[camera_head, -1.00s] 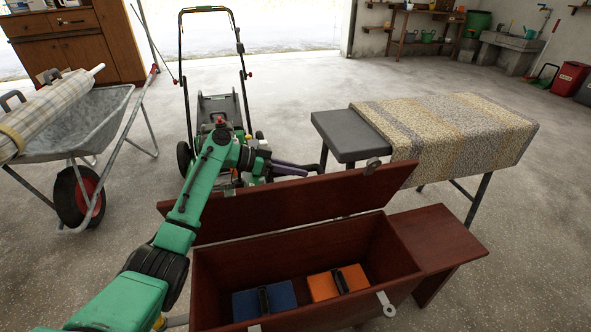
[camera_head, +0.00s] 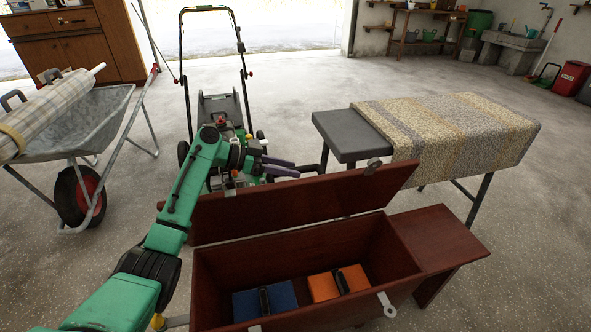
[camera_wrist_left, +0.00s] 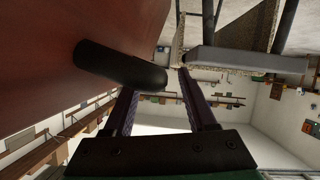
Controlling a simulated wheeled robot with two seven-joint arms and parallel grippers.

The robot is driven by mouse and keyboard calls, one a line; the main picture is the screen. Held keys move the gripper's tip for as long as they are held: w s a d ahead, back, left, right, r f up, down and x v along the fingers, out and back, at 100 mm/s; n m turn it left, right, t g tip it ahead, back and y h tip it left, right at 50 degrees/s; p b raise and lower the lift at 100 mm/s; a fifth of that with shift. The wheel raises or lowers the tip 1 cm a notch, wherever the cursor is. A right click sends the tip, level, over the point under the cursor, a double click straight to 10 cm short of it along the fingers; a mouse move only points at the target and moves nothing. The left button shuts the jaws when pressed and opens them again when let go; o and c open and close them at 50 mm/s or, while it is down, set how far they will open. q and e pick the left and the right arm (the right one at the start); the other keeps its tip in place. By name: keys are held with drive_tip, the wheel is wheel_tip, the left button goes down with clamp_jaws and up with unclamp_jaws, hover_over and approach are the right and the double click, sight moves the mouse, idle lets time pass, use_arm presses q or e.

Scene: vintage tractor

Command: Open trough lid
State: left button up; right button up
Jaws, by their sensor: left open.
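The dark red wooden trough (camera_head: 335,237) stands in front of me in the head view. Its lid (camera_head: 300,207) is raised and stands tilted up along the far side, so the inside is open to view. My left gripper (camera_head: 302,167) is behind the lid's upper edge, with its purple fingers apart. In the left wrist view a black bar handle (camera_wrist_left: 120,65) sticks out from the lid's reddish face (camera_wrist_left: 60,50). My right gripper is out of view.
Blue (camera_head: 280,297) and orange (camera_head: 325,285) blocks lie in the trough. A lawn mower (camera_head: 220,105) stands behind the lid. A cloth-covered bench (camera_head: 450,125) is at the right and a wheelbarrow (camera_head: 85,130) at the left. Open floor lies beyond.

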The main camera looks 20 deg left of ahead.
use_arm(q)
drive_tip(key=v, duration=1.2)
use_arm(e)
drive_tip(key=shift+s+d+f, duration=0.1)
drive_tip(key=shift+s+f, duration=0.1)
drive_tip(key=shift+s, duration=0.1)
